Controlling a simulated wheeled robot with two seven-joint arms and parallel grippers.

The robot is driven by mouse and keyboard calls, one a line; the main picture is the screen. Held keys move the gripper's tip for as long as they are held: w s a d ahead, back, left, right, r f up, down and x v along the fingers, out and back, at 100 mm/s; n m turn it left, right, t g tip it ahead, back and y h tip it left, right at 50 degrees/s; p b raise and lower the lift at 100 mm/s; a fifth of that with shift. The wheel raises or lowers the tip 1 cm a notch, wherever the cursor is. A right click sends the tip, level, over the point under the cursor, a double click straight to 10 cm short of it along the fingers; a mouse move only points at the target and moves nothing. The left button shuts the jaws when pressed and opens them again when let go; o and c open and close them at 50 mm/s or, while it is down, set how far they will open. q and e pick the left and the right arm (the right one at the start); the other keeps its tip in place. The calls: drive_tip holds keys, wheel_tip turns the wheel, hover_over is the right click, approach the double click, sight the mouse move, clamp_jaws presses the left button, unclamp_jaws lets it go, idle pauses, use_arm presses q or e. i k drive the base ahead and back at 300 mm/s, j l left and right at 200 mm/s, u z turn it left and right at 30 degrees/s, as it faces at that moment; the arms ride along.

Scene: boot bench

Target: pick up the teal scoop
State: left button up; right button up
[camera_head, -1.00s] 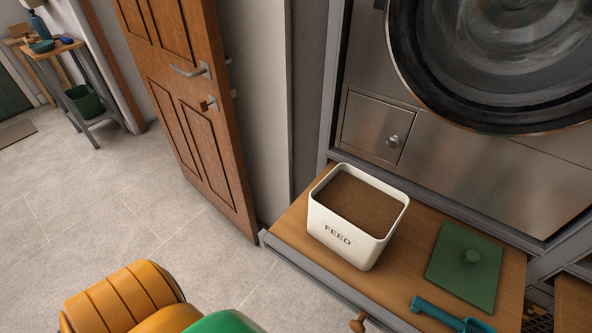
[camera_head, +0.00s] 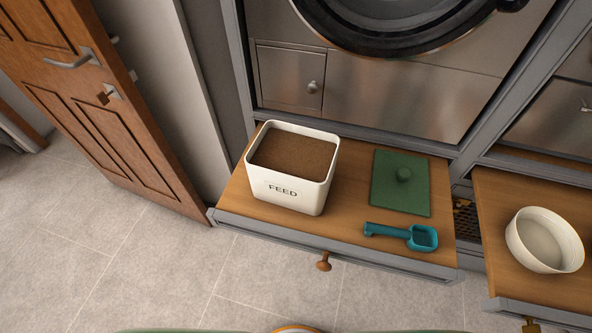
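The teal scoop (camera_head: 402,236) lies on the wooden pull-out shelf (camera_head: 340,228), near its front right edge. Its handle points left and its square cup is at the right. Nothing covers it. Neither of my grippers shows in the head view, so I cannot see whether they are open or shut.
A white feed bin (camera_head: 292,193) full of brown feed stands left of the scoop. A green lid (camera_head: 400,183) with a knob lies behind the scoop. A white bowl (camera_head: 544,240) sits on another wooden shelf at the right. Open tiled floor (camera_head: 150,265) lies in front and left.

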sight(420, 238)
drive_tip(key=z, duration=1.2)
